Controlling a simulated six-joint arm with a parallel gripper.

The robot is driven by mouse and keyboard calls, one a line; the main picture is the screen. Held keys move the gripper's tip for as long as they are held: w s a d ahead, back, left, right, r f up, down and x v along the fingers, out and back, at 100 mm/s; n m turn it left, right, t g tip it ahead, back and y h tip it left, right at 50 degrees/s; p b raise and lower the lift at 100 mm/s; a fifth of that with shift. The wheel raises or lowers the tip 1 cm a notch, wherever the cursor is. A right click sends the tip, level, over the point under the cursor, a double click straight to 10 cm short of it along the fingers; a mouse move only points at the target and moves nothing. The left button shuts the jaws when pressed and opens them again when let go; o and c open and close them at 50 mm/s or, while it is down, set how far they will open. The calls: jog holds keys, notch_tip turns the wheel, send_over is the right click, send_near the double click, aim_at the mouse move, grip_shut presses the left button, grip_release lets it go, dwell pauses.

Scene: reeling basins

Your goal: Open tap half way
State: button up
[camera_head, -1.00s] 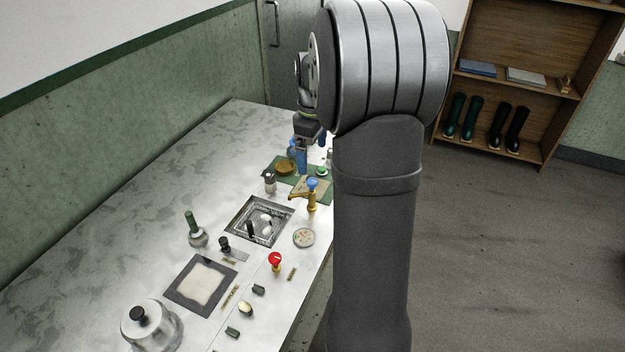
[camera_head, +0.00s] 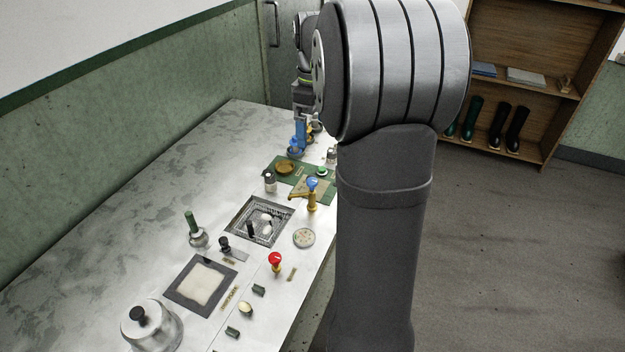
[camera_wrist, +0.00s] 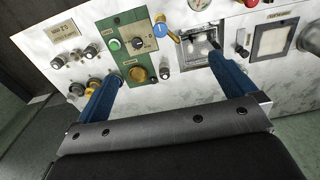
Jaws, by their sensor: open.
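The tap (camera_head: 310,196) is a brass spout on an upright stem with a blue knob (camera_head: 312,184) on top, beside the sunken basin. In the wrist view the blue knob (camera_wrist: 173,38) and brass spout (camera_wrist: 160,27) show at the upper middle. My gripper (camera_head: 300,146) has blue fingers and is beyond the tap in the head view, apart from it. In the wrist view my gripper (camera_wrist: 164,66) is open and empty, its fingers spread wide with the tap between and beyond their tips. How far the knob is turned cannot be told.
A green panel (camera_wrist: 118,29) with knobs lies beside the tap. The square basin (camera_head: 236,230) sits in front of it. A red knob (camera_head: 275,259) and a lidded pot (camera_head: 160,330) stand nearer. Bare bench (camera_head: 150,200) lies to the left.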

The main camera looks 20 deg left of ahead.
notch_tip(320, 180, up, 2)
jog(key=shift+r, duration=0.2)
jog(key=shift+c, duration=0.4)
